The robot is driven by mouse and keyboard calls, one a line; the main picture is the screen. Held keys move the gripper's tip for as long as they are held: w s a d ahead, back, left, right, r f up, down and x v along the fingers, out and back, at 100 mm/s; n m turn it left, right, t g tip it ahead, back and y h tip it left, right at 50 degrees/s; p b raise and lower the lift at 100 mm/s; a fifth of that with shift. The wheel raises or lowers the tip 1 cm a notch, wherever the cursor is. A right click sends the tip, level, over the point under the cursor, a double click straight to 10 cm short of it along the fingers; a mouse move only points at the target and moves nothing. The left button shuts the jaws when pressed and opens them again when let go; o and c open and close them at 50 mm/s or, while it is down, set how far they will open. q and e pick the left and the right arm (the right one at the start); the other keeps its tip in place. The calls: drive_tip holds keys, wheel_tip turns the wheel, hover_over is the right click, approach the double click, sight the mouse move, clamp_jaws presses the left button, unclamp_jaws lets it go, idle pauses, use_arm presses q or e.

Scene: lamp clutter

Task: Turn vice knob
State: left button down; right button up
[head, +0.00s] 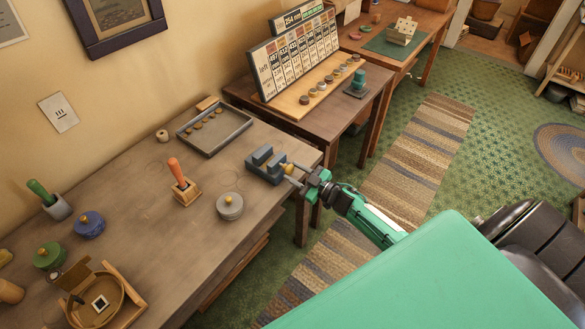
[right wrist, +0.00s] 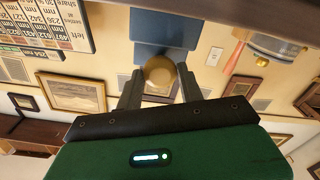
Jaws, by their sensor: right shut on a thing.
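The blue-grey vice (head: 262,166) stands at the right edge of the wooden workbench. Its brass knob (head: 288,168) faces right, toward my arm. My right gripper (head: 296,174) reaches in from the right and is shut on the knob. In the right wrist view the round knob (right wrist: 160,70) sits between the two grey fingers of the gripper (right wrist: 160,78), with the blue vice body (right wrist: 165,30) behind it. The fingers hide the sides of the knob. My left gripper is not in view.
On the bench are a grey tray (head: 240,140), a round grey lidded pot (head: 230,207), an orange-handled tool in a wooden block (head: 184,190) and a blue pot (head: 89,225). A second table (head: 240,91) with a chart board stands behind. Bare bench lies left of the vice.

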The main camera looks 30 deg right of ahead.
drive_tip(key=shift+m, duration=0.4)
drive_tip(key=shift+r+m+p, duration=0.15)
drive_tip(key=shift+m+p, duration=0.15)
drive_tip(key=shift+p, duration=0.05)
drive_tip(key=shift+m+p, duration=0.4)
drive_tip(key=shift+m, duration=0.3)
drive_tip(key=shift+f+m, duration=0.2)
drive_tip(key=shift+m, duration=0.4)
